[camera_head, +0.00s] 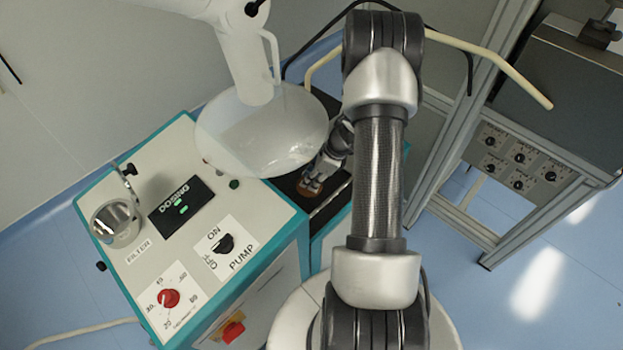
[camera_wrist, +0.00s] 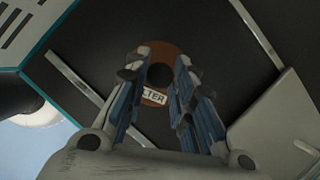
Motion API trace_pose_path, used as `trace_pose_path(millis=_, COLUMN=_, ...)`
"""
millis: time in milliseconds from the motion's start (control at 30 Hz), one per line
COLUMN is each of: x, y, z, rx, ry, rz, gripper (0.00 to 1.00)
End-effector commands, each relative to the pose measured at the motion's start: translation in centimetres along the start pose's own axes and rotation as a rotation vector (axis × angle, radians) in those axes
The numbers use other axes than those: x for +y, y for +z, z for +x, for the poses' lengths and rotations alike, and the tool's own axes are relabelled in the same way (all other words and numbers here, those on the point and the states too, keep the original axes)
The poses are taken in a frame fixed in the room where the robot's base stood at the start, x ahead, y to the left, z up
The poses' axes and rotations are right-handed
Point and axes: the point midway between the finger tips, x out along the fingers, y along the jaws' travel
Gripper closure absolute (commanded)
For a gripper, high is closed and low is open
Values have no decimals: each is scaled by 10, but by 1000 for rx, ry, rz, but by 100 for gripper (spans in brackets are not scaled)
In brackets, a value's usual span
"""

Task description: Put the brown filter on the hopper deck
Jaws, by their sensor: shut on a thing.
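The brown filter (camera_head: 309,188) is a small brown piece, seen in the head view just below my gripper (camera_head: 318,178), over a dark deck (camera_head: 328,213) beside the white-topped machine. In the wrist view the filter (camera_wrist: 172,52) is round and brown, with a dark round centre and a white label partly reading "LTER". My gripper's fingers (camera_wrist: 160,78) are on both sides of it, shut on it. The dark deck (camera_wrist: 100,40) lies behind it, crossed by pale metal strips. I cannot tell whether the filter touches the deck. The fingers hide part of the filter.
A large translucent hopper bowl (camera_head: 262,135) hangs close to the left of my gripper. The machine panel (camera_head: 150,240) has a pump switch, a red knob and a filter cup (camera_head: 115,222). A metal frame (camera_head: 455,130) stands to the right of my arm.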

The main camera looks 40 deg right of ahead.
Motion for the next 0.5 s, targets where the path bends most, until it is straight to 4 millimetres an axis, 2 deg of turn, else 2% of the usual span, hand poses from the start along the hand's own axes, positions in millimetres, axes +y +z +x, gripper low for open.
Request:
trace_pose_path(millis=233, x=0, y=-1, z=2, rx=0, ry=0, rz=-1, gripper=100)
trace_pose_path(millis=267, x=0, y=-1, z=2, rx=0, ry=0, rz=-1, gripper=76)
trace_pose_path(millis=500, x=0, y=-1, z=1, rx=0, ry=0, rz=-1, gripper=60)
